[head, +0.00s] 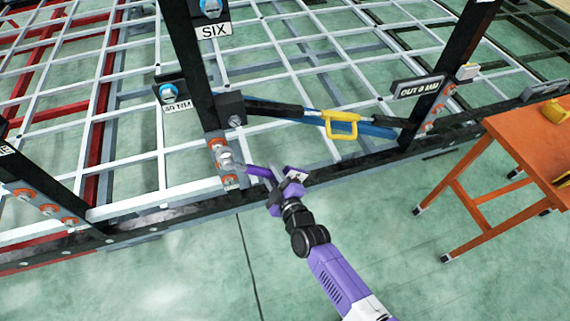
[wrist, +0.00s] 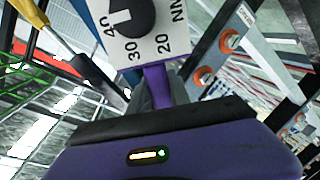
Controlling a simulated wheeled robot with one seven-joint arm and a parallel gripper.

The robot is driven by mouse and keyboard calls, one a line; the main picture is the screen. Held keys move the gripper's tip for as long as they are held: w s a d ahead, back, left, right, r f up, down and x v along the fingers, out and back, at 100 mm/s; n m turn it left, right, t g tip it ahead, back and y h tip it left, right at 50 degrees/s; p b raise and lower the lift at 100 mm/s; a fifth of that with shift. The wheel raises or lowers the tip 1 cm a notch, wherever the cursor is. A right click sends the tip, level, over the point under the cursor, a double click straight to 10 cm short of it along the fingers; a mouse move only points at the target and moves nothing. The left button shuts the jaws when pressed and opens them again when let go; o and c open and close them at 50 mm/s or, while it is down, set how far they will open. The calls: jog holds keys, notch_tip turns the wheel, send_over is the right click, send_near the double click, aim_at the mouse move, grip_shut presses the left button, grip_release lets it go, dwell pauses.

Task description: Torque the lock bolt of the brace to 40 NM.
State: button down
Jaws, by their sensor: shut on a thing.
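My gripper (head: 284,186) is shut on a purple torque wrench (head: 258,171) in front of the frame's lower rail. The wrench reaches left to a grey plate (head: 219,152) with orange-ringed bolts at the foot of the black post. Its tip is close to a silver bolt (head: 227,163); I cannot tell whether it is seated. The wrench's white dial (wrist: 165,45) shows 20, 30, 40 and NM around a black knob; its setting is unclear. The brace (head: 285,109), a dark bar with a yellow handle (head: 341,125), runs between two black posts. Which bolt is its lock bolt is unclear.
A sign on the left post seems to read 40 NM (head: 178,107), below a blue-centred fitting. Other signs read SIX (head: 214,30) and OUT 8 MM (head: 418,88). An orange table (head: 510,125) stands at right. The green floor in front is mostly clear.

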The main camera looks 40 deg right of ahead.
aim_at(286, 172)
jog(key=d+r+h, duration=0.1)
jog(key=s+d+r+m+h, duration=0.1)
jog(key=s+d+r+t, duration=0.1)
jog(key=shift+d+r+h, duration=0.2)
jog(key=shift+d+h, duration=0.15)
jog(key=shift+h, duration=0.05)
jog(key=shift+d+r+m, duration=0.1)
jog(key=shift+m, duration=0.2)
jog(key=shift+s, duration=0.1)
jog(key=x, duration=0.6)
jog(key=shift+w+p, duration=0.3)
jog(key=shift+p+x, duration=0.35)
jog(key=shift+x, duration=0.5)
dwell(2.8)
jog(key=shift+d, duration=0.1)
jog(key=c, duration=1.9)
grip_release()
grip_shut()
